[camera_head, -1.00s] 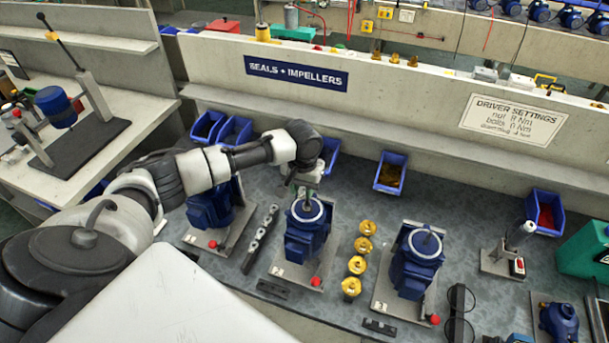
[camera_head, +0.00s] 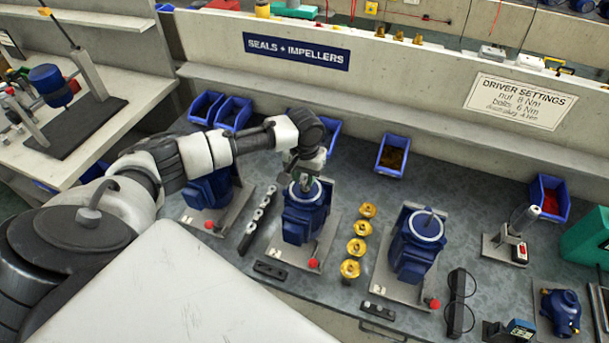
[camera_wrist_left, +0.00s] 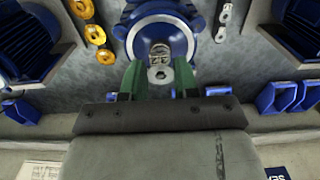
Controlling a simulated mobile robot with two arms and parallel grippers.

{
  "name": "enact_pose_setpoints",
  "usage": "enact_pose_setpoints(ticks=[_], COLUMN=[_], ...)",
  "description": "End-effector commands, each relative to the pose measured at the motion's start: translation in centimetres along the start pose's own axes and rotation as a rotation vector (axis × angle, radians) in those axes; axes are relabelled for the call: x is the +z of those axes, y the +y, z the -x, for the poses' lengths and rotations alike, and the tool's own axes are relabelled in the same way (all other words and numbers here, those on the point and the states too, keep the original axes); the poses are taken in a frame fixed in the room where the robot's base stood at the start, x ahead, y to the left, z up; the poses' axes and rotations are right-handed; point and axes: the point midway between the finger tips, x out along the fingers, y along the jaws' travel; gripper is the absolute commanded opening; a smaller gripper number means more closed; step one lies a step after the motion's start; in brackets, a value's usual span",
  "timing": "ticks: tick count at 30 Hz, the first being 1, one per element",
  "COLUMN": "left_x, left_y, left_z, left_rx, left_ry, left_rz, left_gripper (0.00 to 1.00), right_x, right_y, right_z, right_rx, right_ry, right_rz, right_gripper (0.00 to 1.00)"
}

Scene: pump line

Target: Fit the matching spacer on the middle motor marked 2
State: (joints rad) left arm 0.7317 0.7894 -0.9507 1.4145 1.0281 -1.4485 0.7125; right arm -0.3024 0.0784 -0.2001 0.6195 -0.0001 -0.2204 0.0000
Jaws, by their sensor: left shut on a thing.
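The middle motor (camera_head: 303,222) is blue with a pale ring on its upward face and stands on a grey plate. My left gripper (camera_head: 305,182) is right at its shaft end. In the left wrist view the green fingers (camera_wrist_left: 159,70) are shut on a small silver spacer (camera_wrist_left: 159,75) with a hole. The spacer shows close to the shaft (camera_wrist_left: 160,50) of the motor (camera_wrist_left: 162,28). I cannot tell whether it touches the shaft. Several more silver spacers (camera_head: 260,215) lie in a row left of the motor. My right gripper is out of view.
Blue motors stand left (camera_head: 209,190) and right (camera_head: 417,245) of the middle one. Several brass impellers (camera_head: 357,247) form a row to its right. Blue bins (camera_head: 392,157) line the back wall. A driver stand (camera_head: 508,245) is farther right.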

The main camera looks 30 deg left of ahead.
Motion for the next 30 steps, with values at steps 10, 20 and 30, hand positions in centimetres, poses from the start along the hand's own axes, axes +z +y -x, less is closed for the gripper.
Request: enact_pose_setpoints(ticks=[10, 20, 30], left_x=[-0.01, -0.01, -0.01], left_y=[0.04, 0.03, 0.04], left_z=[-1.89, -1.9, -1.82], left_rx=[0.001, 0.0, 0.001], left_ry=[0.0, 0.0, -0.001], left_rz=[0.001, 0.001, 0.0], left_gripper=[0.08, 0.08, 0.08], right_x=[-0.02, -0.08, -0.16], right_y=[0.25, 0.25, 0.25], right_z=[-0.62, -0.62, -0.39], right_rx=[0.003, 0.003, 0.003], right_ry=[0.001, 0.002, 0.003], right_rz=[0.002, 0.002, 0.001], right_gripper=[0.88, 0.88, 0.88])
